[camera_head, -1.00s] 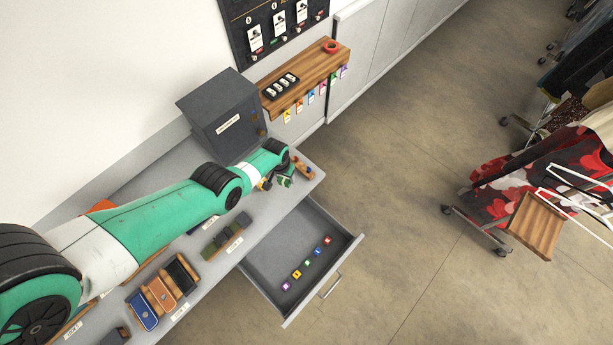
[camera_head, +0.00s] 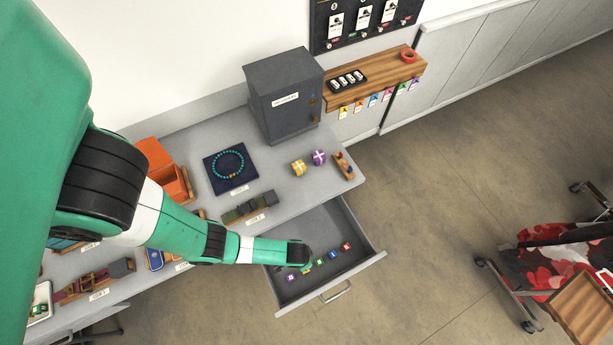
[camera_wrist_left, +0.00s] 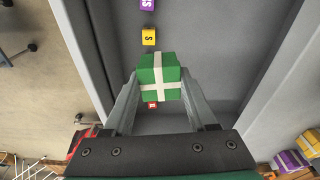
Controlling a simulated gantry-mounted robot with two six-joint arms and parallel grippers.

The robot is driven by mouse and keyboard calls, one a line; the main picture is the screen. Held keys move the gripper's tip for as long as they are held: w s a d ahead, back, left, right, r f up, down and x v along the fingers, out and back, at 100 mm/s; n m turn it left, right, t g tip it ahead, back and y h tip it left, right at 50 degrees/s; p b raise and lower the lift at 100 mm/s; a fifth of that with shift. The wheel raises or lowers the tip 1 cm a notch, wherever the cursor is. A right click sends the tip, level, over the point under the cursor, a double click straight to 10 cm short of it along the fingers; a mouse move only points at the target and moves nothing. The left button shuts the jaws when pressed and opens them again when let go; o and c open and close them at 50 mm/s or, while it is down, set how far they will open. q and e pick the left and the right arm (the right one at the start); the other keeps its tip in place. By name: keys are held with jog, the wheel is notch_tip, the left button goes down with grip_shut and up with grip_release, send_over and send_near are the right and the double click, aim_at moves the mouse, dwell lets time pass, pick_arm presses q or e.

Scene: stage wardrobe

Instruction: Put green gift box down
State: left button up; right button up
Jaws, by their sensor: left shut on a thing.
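The green gift box (camera_wrist_left: 148,72) with a white ribbon is between the fingers of my left gripper (camera_wrist_left: 160,88) in the left wrist view. The gripper is shut on it. In the head view my left gripper (camera_head: 306,270) is over the open drawer (camera_head: 290,295), above or among the tiles there; the box is mostly hidden by the arm. I cannot tell whether the box touches the drawer floor. My right gripper is not in view.
Small lettered tiles lie in a row in the drawer, among them a red one (camera_head: 346,246) and a purple one (camera_head: 291,278). Yellow (camera_head: 298,168) and purple (camera_head: 318,157) gift boxes sit on the desk beside a wooden holder (camera_head: 343,167). A grey cabinet (camera_head: 285,100) stands behind.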

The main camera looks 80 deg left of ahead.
pick_arm(q)
jog(key=s+f+m+b, duration=0.1)
jog(key=s+b, duration=0.1)
jog(key=s, duration=0.9)
jog(key=b, duration=0.8)
send_near(310, 243)
jog(key=s, duration=0.1)
jog(key=s+f, duration=0.1)
jog(key=s, duration=0.2)
jog(key=shift+s+d+f, duration=0.3)
jog(key=shift+w+a+f, duration=0.1)
jog(key=shift+w, duration=0.1)
jog(key=f+b, duration=0.3)
jog(key=shift+w+a+f, duration=0.3)
jog(key=shift+f, duration=0.1)
jog(key=shift+f, duration=0.2)
jog(key=o, duration=1.3)
jog(key=shift+r, duration=0.1)
